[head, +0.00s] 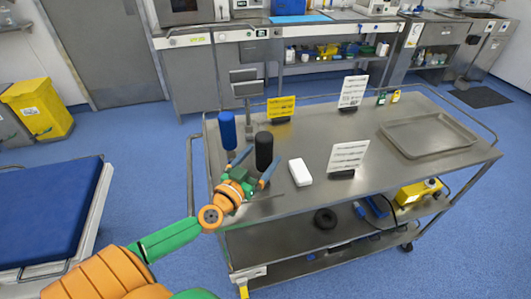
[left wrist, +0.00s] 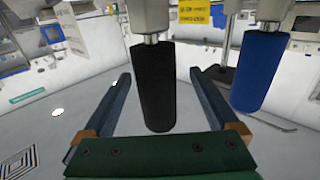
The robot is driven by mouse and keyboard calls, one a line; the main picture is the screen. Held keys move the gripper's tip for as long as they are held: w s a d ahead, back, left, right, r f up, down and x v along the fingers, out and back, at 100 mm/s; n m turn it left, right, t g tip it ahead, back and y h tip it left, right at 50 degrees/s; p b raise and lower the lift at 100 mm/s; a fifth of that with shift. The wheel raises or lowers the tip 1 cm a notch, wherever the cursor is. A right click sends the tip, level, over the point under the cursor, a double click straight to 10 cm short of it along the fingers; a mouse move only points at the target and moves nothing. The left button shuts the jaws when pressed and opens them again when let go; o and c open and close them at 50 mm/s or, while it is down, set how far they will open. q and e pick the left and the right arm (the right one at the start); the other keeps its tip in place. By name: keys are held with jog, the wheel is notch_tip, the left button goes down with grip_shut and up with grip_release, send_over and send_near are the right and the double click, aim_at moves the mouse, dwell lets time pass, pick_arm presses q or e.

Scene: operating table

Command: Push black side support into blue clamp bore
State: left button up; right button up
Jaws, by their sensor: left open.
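The black side support (head: 264,151) is a dark padded cylinder standing upright near the left end of the steel trolley. My left gripper (head: 261,161) reaches it from the front left, its two blue fingers apart. In the left wrist view, which looks upside down, the black support (left wrist: 152,90) lies between the open fingers (left wrist: 160,76), with a gap on both sides. Its metal stem (left wrist: 152,39) shows at the top. A blue padded cylinder (head: 227,130) stands to its left, and shows at right in the wrist view (left wrist: 262,72). I cannot make out a blue clamp bore.
The steel trolley (head: 390,155) also holds a white box (head: 300,172), a shallow tray (head: 428,134), a yellow sign (head: 281,106) and white signs (head: 348,156). A black ring (head: 325,219) lies on its lower shelf. A blue padded table (head: 50,215) stands at left.

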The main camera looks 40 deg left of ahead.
aim_at(260, 136)
pick_arm(q)
jog(key=w, duration=0.4)
jog(key=shift+w+f, duration=0.35)
jog(key=shift+w, duration=0.05)
jog(key=shift+s+r, duration=0.2)
jog(key=shift+s, duration=0.15)
jog(key=c, duration=0.6)
grip_shut()
notch_tip(260, 136, up, 4)
jog(key=p, duration=0.3)
jog(key=shift+r+p, duration=0.15)
jog(key=shift+p, duration=0.2)
jog(key=s+r+p, duration=0.1)
jog(key=s+r, duration=0.1)
jog(key=s+r+p, duration=0.1)
jog(key=r+p, duration=0.1)
jog(key=shift+s+a+r+p, duration=0.15)
jog(key=shift+s+r+p, duration=0.1)
jog(key=shift+s+p, duration=0.1)
jog(key=s+a+r+p, duration=0.1)
jog(key=s+r, duration=0.3)
jog(key=s, duration=0.6)
pick_arm(e)
notch_tip(260, 136, up, 9)
jog(key=shift+w+f, duration=0.2)
jog(key=shift+w, duration=0.15)
